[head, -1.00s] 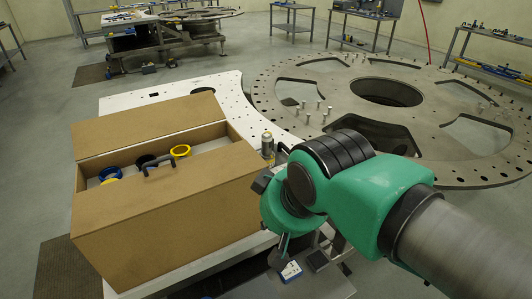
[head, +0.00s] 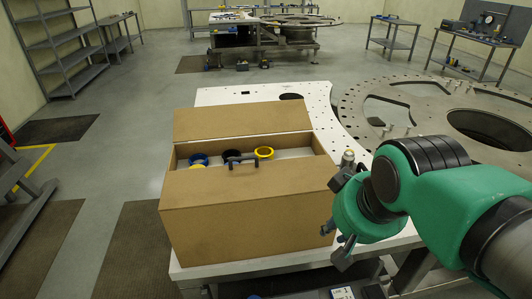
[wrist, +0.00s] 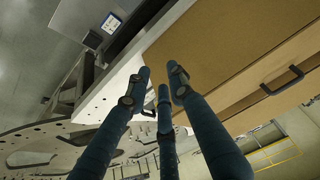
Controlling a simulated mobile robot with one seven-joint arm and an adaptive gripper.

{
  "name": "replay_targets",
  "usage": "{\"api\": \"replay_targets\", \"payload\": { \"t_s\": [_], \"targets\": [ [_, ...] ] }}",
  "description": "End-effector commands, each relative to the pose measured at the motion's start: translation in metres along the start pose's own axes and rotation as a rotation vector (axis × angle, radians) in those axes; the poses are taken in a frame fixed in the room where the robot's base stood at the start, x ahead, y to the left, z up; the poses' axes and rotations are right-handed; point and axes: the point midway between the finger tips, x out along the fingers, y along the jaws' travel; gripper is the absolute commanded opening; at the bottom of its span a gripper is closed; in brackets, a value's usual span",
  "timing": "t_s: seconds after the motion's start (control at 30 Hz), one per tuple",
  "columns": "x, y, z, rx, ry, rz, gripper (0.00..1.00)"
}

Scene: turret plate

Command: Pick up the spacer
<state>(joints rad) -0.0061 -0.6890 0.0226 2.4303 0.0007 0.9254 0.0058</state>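No part is clearly marked as the spacer. Blue (head: 198,159), black (head: 231,156) and yellow (head: 264,153) rings sit inside an open brown box, and a second yellow piece shows partly behind its front wall. A small metallic cylinder (head: 348,158) stands beside the box's right end; I cannot tell whether it is the spacer. My gripper (head: 335,240) is at the box's right front corner, outside it and apart from the rings. In the wrist view my three gripper fingers (wrist: 159,80) are spread with nothing between them. No rings show there.
The brown box (head: 245,220) has a dark handle (head: 243,164) and stands on a white perforated plate (head: 216,97). A large turret plate (head: 440,95) with upright pins lies to the right. Grey shelves (head: 65,60) stand at the back left, with open floor before them.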

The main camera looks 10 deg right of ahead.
Motion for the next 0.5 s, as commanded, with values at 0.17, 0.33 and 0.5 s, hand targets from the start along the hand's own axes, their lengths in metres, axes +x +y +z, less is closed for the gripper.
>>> {"api": "replay_targets", "payload": {
  "t_s": [0.17, 0.33, 0.5],
  "targets": [
    [-0.018, -0.004, -0.048, 0.000, -0.058, -0.004, 0.22],
    [-0.028, -0.008, -0.098, 0.001, -0.118, -0.007, 0.22],
    [-0.031, -0.014, -0.146, 0.002, -0.180, -0.009, 0.22]
  ]
}}
